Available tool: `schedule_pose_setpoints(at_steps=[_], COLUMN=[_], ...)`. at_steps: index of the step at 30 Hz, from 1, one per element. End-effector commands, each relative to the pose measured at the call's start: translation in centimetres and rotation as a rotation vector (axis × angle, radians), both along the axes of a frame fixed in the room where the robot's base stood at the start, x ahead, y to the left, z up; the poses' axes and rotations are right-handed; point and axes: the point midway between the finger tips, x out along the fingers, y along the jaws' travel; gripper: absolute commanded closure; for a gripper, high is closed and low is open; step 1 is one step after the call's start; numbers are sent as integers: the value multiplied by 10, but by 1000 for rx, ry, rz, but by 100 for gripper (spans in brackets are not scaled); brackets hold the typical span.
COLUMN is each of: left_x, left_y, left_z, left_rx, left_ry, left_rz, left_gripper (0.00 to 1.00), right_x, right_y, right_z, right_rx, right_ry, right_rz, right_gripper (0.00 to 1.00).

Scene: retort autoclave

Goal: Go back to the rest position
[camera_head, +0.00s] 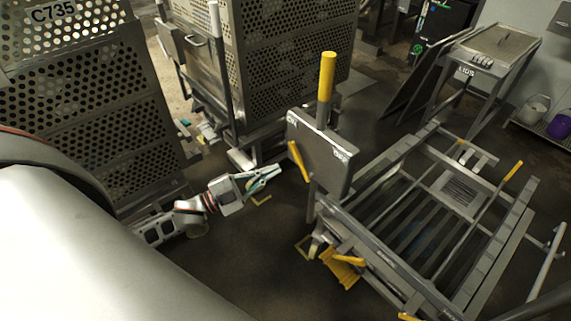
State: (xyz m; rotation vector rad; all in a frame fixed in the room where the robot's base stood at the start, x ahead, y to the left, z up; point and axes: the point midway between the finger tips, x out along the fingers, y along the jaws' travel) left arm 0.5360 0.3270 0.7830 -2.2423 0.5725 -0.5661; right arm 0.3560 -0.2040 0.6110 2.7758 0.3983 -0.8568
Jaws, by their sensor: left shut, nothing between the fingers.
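My left gripper (265,180) shows near the middle of the head view, at the end of my left arm, which comes in from the lower left. Its fingers are closed together with nothing between them. It hangs over the dark floor, below the perforated crate and left of the grey control box with the yellow-topped post. It appears apart from both, though the exact gap is hard to judge. A large white part of my own body fills the lower left and hides the floor there. My right gripper is not in view.
A perforated crate marked C735 (75,105) stands at left, another perforated crate (270,65) behind. A grey control box (321,160) with a yellow-topped post (327,78) stands beside a low slatted trolley frame (390,220). A LIDS stand (478,72) is at upper right. Dark floor lies between.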

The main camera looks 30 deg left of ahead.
Motion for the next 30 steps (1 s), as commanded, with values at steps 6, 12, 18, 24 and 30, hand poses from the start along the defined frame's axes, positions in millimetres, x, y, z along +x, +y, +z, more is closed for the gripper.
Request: schedule_pose_setpoints(at_steps=[6,12,18,24,30], left_x=[-9,-11,-32,-81,-141], left_y=[6,1,-32,-74,-107], left_z=[-2,-6,-48,-105,-143], left_rx=[0,-10,-90,-210,-308], left_ry=[-1,20,222,554,861], left_rz=[-1,10,114,272,400], left_gripper=[100,100,100,100,100], right_x=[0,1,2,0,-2], right_y=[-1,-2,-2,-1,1], right_z=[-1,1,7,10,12], right_rx=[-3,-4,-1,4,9], right_ry=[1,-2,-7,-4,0], right_rz=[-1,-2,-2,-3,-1], right_gripper=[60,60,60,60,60])
